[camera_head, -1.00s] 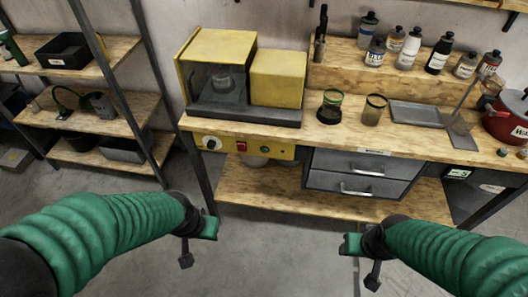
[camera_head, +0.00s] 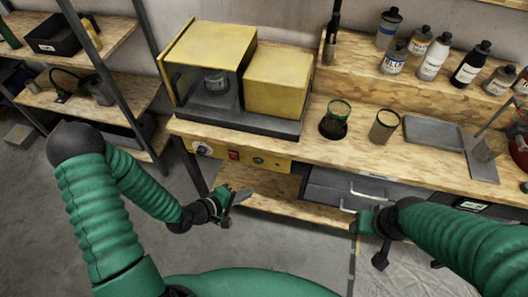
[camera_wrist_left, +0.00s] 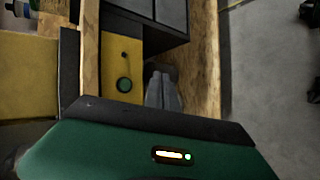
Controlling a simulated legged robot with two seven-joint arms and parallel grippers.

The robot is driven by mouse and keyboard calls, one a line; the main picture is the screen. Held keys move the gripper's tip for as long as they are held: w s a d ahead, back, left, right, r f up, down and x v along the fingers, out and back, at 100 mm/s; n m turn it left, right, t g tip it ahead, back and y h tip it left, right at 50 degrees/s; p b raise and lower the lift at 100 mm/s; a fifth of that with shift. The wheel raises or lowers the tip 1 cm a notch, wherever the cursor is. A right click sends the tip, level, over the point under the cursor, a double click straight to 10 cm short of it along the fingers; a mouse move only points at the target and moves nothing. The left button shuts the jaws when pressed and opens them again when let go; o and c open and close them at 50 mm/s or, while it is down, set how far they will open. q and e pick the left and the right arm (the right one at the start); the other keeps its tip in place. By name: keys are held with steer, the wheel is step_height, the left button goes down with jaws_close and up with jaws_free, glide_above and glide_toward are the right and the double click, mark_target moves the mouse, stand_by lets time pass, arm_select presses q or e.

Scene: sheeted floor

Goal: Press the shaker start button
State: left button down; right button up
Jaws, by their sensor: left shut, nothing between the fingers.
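The shaker (camera_head: 206,70) is a yellow machine with a dark window, standing on the bench. My left gripper (camera_head: 240,196) is shut and empty, below and in front of the panel, apart from the green button. In the left wrist view, the green button (camera_wrist_left: 124,85) lies just left of the shut fingers (camera_wrist_left: 162,92). My right gripper (camera_head: 360,222) hangs by the drawers; its finger gap is unclear.
The wooden bench top (camera_head: 365,155) carries two jars, a grey tray (camera_head: 432,132) and a red pot. Bottles stand on a raised shelf behind. Grey drawers (camera_head: 340,190) sit right of the panel, above a lower wooden shelf (camera_head: 290,208). A shelf rack stands left.

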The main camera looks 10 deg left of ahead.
mark_target(258, 162)
arm_select(q)
steer(key=w, duration=0.8)
steer(key=shift+w+d+b, duration=0.15)
steer(key=shift+w+b, duration=0.15)
steer(key=shift+w, duration=0.05)
arm_select(e)
steer(key=shift+s+f, duration=0.15)
steer(key=shift+s, duration=0.05)
arm_select(q)
steer(key=shift+r, duration=0.1)
stand_by(1.7)
steer(key=shift+w+r+p, duration=0.1)
steer(key=shift+w+p, duration=0.2)
steer(key=shift+w, duration=0.1)
arm_select(e)
steer(key=shift+r, duration=0.3)
